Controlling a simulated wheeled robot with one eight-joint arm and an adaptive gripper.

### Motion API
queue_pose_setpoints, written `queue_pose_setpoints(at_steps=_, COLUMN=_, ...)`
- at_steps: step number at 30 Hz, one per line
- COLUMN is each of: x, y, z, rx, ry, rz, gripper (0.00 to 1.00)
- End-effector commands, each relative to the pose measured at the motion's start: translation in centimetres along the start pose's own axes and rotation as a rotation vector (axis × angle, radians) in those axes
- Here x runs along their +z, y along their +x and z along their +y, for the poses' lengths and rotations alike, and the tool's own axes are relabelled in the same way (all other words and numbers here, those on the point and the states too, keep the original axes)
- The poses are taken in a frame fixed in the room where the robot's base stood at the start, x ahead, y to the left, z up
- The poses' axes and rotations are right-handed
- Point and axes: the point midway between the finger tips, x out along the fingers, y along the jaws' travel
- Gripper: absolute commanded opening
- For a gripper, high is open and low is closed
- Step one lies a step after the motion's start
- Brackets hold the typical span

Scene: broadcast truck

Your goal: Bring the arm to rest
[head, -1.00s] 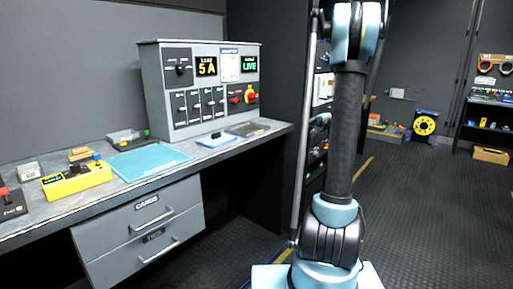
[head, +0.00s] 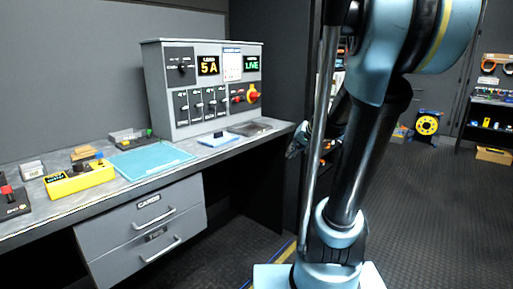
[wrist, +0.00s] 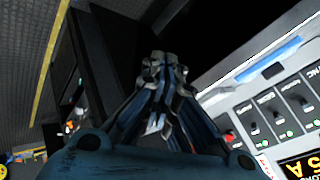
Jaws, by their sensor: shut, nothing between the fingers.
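My arm stands at the right of the desk in the head view, its upper links bent and tall in the picture. My gripper (head: 299,141) shows partly behind the thin upright pole, beside the right end of the desk. In the wrist view my gripper (wrist: 163,62) is shut and empty, its fingertips together in front of dark surfaces. Part of the gripper is hidden by the pole and arm in the head view.
A grey control panel (head: 157,87) stands on the desk (head: 60,216). A blue mat (head: 150,159) and a yellow device (head: 78,180) lie on it. Drawers (head: 146,222) are below. A dark rack is behind my arm. The floor (head: 440,220) at the right is clear.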

Motion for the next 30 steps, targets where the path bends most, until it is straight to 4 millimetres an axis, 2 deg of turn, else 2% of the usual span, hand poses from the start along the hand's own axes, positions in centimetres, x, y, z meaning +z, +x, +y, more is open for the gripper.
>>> queue_pose_setpoints(at_steps=1, x=1.8, y=-0.5, z=0.3, rx=0.024, ry=-0.024, rz=-0.024, gripper=0.00)
queue_pose_setpoints(at_steps=6, x=7.2, y=-1.9, z=2.1, rx=0.114, ry=-0.103, rz=-0.102, gripper=0.00)
queue_pose_setpoints(at_steps=11, x=12.0, y=-3.3, z=4.4, rx=0.202, ry=-0.173, rz=-0.173, gripper=0.00)
queue_pose_setpoints(at_steps=18, x=18.4, y=-5.3, z=8.5, rx=0.341, ry=-0.271, rz=-0.272, gripper=0.00)
queue_pose_setpoints(at_steps=24, x=22.0, y=-6.7, z=11.6, rx=0.433, ry=-0.327, rz=-0.330, gripper=0.00)
queue_pose_setpoints(at_steps=30, x=23.3, y=-7.2, z=12.8, rx=0.474, ry=-0.349, rz=-0.352, gripper=0.00)
